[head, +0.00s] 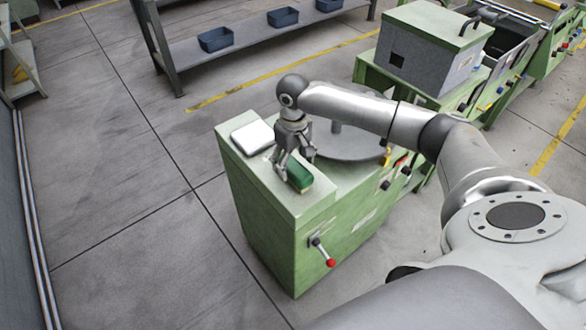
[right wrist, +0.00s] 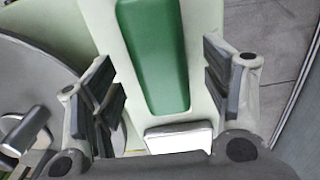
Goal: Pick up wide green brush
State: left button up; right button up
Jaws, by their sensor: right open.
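The wide green brush (head: 299,175) lies on the top of the pale green machine (head: 312,207), near its front corner. My right gripper (head: 295,163) is right above the brush, pointing down, with its fingers apart. In the right wrist view the brush (right wrist: 153,55) runs lengthwise between the two open fingers of the gripper (right wrist: 163,85). There is a gap on both sides, and the fingers do not appear to grip it. The brush's underside is hidden. My left gripper is not in view.
A white-topped block (head: 252,136) sits beside the brush on the machine and also shows in the right wrist view (right wrist: 178,138). A round grey plate (head: 345,145) is on the other side. A red-knobbed lever (head: 323,252) sticks out from the machine's side.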

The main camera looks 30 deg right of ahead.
notch_tip(320, 180, down, 2)
jog(key=shift+f, duration=0.2)
jog(key=c, duration=0.4)
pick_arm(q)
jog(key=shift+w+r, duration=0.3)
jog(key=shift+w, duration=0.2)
pick_arm(e)
jog(key=c, duration=0.8)
jog(key=shift+o, duration=0.2)
jog(key=shift+r, duration=0.1)
